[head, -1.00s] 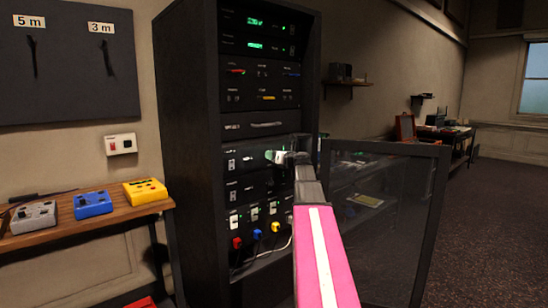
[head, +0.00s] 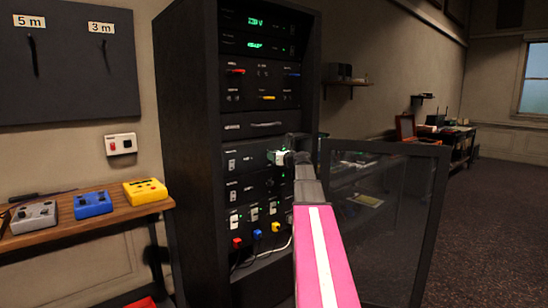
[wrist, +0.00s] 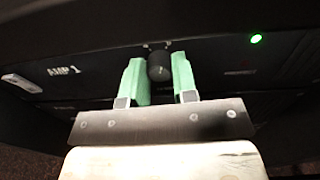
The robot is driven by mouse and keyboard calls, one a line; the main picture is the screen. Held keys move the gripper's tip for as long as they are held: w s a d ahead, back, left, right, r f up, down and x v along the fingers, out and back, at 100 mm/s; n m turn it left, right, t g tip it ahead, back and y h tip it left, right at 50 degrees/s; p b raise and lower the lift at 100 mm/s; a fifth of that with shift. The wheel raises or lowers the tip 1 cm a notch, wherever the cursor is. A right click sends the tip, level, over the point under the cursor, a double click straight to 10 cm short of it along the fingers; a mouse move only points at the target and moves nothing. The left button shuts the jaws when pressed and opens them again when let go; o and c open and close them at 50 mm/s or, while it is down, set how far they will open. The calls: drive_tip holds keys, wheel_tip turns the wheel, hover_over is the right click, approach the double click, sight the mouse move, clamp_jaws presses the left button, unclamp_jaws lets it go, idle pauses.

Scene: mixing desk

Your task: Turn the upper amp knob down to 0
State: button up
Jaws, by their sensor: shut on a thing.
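The upper amp (head: 252,168) is a dark panel midway up the tall black rack. In the wrist view its face carries the label "AMP 1" (wrist: 63,71) and a lit green light (wrist: 256,39). The upper amp knob (wrist: 158,67) is a short black cylinder on that face. My gripper (wrist: 160,80) has its green fingers on either side of the knob and is shut on it. In the head view my gripper (head: 278,157) is against the amp's right part and hides the knob. The knob's setting cannot be read.
The rack's mesh door (head: 385,225) stands open to the right of my arm. A lower amp (head: 250,190) is just below, with coloured plugs (head: 257,234) and cables under it. A wooden bench (head: 110,213) with several pedal boxes stands at the left.

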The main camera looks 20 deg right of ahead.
drive_tip(key=shift+s+a+f+n+t+h, duration=0.15)
drive_tip(key=shift+n+h, duration=0.15)
drive_tip(key=shift+n, duration=5.05)
drive_tip(key=shift+w+d+n+t+h, duration=0.1)
drive_tip(key=shift+n+h, duration=0.2)
drive_tip(key=shift+n, duration=5)
drive_tip(key=shift+s+a+f+n+t+h, duration=0.15)
drive_tip(key=shift+n+h, duration=0.15)
drive_tip(key=shift+n, duration=5.05)
drive_tip(key=shift+w+n, duration=0.1)
drive_tip(key=shift+n, duration=0.2)
drive_tip(key=o, duration=0.9)
drive_tip(key=shift+r, duration=0.1)
